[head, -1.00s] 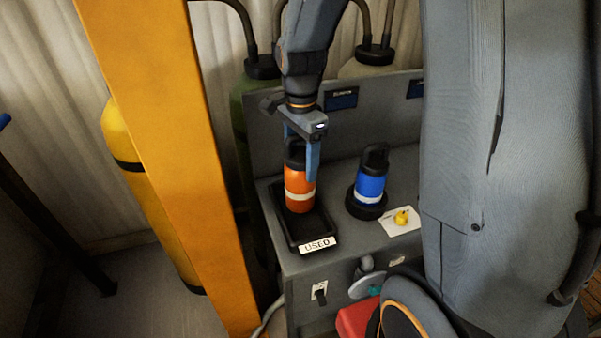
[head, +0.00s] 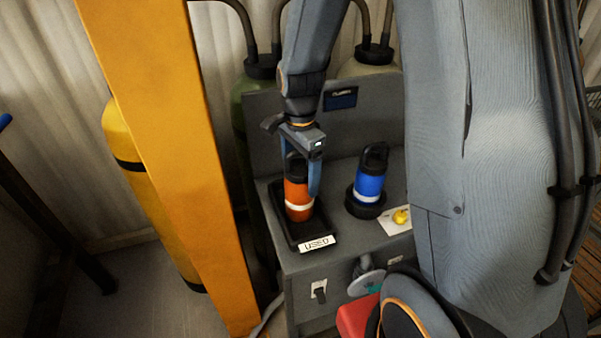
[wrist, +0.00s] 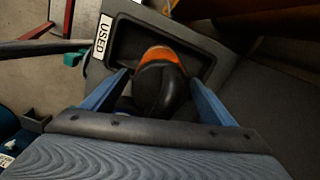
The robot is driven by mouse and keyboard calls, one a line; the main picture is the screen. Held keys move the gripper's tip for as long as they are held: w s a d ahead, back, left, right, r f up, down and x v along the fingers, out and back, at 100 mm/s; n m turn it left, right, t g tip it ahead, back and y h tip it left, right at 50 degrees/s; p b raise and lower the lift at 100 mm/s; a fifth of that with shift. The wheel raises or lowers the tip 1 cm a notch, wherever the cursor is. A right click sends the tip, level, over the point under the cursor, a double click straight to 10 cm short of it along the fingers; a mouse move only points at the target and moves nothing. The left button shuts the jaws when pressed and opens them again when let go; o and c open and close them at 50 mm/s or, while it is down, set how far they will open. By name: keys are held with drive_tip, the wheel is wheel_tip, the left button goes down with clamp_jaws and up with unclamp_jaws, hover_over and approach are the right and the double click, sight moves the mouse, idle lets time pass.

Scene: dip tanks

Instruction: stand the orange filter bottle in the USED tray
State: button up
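The orange filter bottle (head: 297,191) has a black looped cap and a white band. It stands upright within the black USED tray (head: 282,221), toward its back half; I cannot tell whether its base touches the tray floor. My gripper (head: 304,172) comes from above with its blue fingers on either side of the bottle's top, and looks shut on it. In the wrist view, the bottle's black cap and orange shoulder (wrist: 168,54) lie between the fingers (wrist: 160,80), with the tray (wrist: 123,40) and its USED label beyond.
A blue bottle (head: 370,187) stands in a round black base to the right of the tray. A white card (head: 391,223) with a yellow item lies beside it. A yellow post (head: 180,160) rises left of the grey bench, and a back panel (head: 300,110) stands behind.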

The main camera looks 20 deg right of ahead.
wheel_tip(320, 180, up, 12)
drive_tip(key=b, duration=0.2)
drive_tip(key=shift+r+b, duration=0.15)
drive_tip(key=shift+b, duration=0.2)
idle(0.6)
